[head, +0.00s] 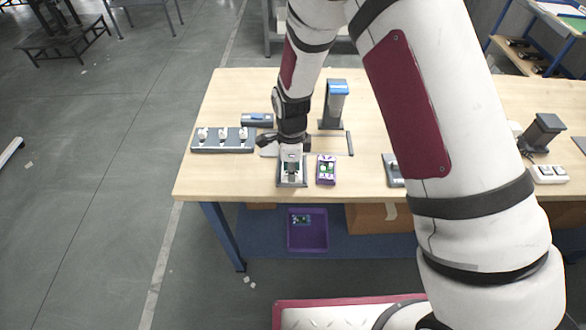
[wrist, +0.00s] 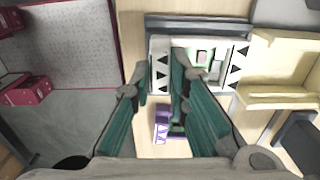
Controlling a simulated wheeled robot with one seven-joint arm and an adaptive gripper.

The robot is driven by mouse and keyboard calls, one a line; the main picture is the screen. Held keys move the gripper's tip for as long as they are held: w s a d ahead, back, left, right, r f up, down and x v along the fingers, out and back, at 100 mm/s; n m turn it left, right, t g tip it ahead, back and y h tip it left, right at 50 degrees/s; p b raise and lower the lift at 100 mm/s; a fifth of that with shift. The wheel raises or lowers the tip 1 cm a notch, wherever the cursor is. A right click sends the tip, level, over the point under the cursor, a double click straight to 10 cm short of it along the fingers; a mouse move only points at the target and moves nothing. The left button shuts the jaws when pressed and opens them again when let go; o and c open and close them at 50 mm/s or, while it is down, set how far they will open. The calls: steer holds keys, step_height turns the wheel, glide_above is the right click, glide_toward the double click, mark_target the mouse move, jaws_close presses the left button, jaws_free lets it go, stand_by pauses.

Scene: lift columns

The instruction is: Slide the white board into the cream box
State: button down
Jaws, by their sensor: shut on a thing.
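The white board (wrist: 160,65) shows in the wrist view, with black triangles along its white edge strips and green parts between them. My gripper (wrist: 164,82) is shut on it, and the right finger covers part of it. In the head view my gripper (head: 291,148) is low over a grey fixture (head: 284,185) near the table's front edge. The cream box (wrist: 285,98) is to the right of the board in the wrist view, with an open, recessed side. In the head view my gripper and wrist hide most of that area. I cannot tell whether board and box touch.
A purple tray (head: 326,181) holding a small board sits just right of the fixture. A grey block with several white knobs (head: 223,147) is to the left. A blue-topped grey post (head: 336,105) stands behind. A purple bin (head: 308,238) is on the lower shelf.

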steer(key=shift+w+d+b, duration=0.2)
steer(key=shift+w+b, duration=2.75)
steer(key=shift+w, duration=2.2)
steer(key=c, duration=1.6)
jaws_free()
steer(key=shift+r, duration=0.1)
steer(key=shift+r+p, duration=1.05)
steer(key=shift+r, duration=1.9)
